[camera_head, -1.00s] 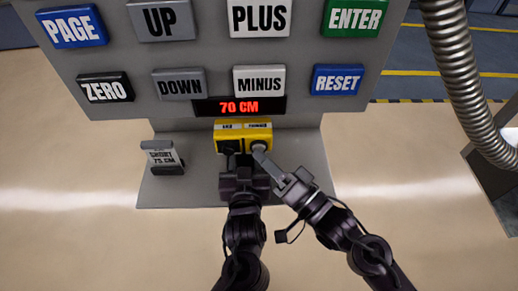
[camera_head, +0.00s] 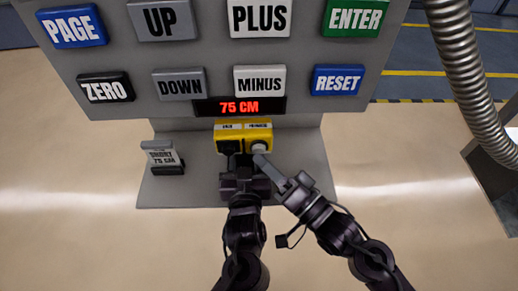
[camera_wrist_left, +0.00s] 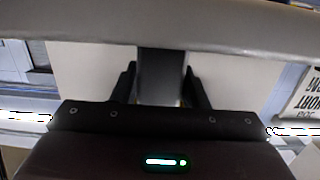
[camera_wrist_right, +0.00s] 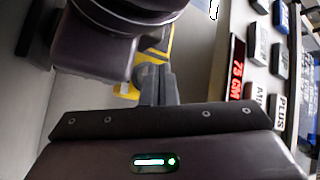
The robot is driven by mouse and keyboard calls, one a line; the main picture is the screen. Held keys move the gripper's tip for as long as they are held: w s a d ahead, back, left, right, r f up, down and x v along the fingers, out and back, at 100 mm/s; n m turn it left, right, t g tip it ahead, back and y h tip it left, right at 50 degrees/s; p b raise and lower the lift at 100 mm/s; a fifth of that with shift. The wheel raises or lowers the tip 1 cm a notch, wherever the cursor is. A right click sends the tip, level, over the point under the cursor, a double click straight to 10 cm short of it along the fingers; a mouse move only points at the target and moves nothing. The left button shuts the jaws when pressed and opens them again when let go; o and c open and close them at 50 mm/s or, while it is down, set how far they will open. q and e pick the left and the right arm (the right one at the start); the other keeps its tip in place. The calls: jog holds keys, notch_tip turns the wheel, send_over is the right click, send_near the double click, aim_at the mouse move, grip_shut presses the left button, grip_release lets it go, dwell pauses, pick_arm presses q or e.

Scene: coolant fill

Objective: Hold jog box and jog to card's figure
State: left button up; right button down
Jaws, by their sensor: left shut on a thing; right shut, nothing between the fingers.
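The red display (camera_head: 240,106) reads 75 CM. The card (camera_head: 161,153) at left reads 75 CM under a word that looks like SHORT.
A grey panel above carries large keys, among them PLUS (camera_head: 259,17), MINUS (camera_head: 259,79), ENTER (camera_head: 355,17) and RESET (camera_head: 337,79). A ribbed metal hose (camera_head: 470,80) hangs at the right. The grey shelf (camera_head: 300,180) has bare room to the right.

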jog(key=shift+s, duration=0.45)
jog(key=shift+s, duration=0.1)
jog(key=s, duration=0.5)
jog(key=shift+w, duration=0.1)
dwell(0.3)
pick_arm(q)
jog(key=o, duration=1)
jog(key=shift+c, duration=0.2)
